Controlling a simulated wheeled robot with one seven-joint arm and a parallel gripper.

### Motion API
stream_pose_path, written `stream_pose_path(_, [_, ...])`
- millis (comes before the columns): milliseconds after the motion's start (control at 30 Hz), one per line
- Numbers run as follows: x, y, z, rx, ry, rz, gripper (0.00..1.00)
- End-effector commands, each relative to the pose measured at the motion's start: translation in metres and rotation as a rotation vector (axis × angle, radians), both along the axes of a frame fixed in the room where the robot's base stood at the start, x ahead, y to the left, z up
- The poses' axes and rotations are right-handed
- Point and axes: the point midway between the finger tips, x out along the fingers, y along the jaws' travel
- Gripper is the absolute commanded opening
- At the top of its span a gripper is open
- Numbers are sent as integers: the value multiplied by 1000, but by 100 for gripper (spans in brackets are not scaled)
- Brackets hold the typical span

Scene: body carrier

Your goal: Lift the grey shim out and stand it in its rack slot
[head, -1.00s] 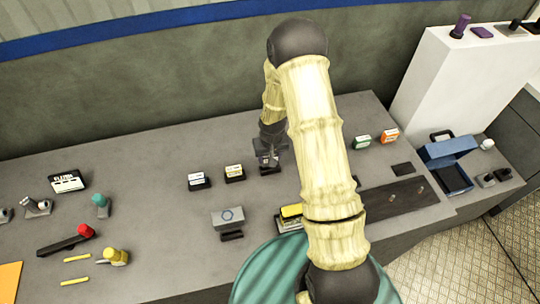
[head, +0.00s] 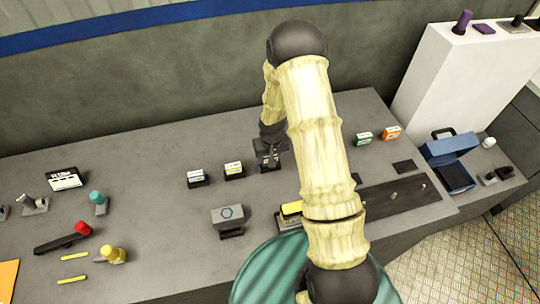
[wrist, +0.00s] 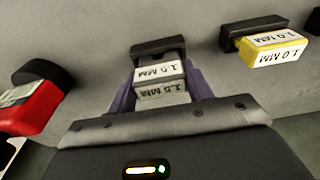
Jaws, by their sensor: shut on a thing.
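My gripper (wrist: 160,92) has its purple fingers shut on a grey shim (wrist: 161,94), one on each side. The shim's pale label reads upside down in the wrist view. A dark slot block (wrist: 158,47) lies at the shim's far end. I cannot tell whether the shim is fully seated in it or just above it. In the head view my gripper (head: 270,158) is low over the table, right of the yellow shim (head: 234,169); the grey shim is mostly hidden there.
The yellow shim (wrist: 272,47) stands in its dark holder beside my gripper. A red piece (wrist: 32,108) is on the other side. In the head view, green (head: 363,137) and orange (head: 390,132) pieces stand to the right. Table behind my gripper is clear.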

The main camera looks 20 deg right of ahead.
Motion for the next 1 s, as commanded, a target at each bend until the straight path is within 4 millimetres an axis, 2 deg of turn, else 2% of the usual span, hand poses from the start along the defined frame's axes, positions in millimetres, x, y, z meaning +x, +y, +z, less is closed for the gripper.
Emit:
stream_pose_path(867, [0, 0, -18, 0, 0, 1, 19])
stream_pose_path(900, [0, 0, -18, 0, -1, 1, 56])
stream_pose_path(1000, [0, 0, -17, 0, 0, 1, 76])
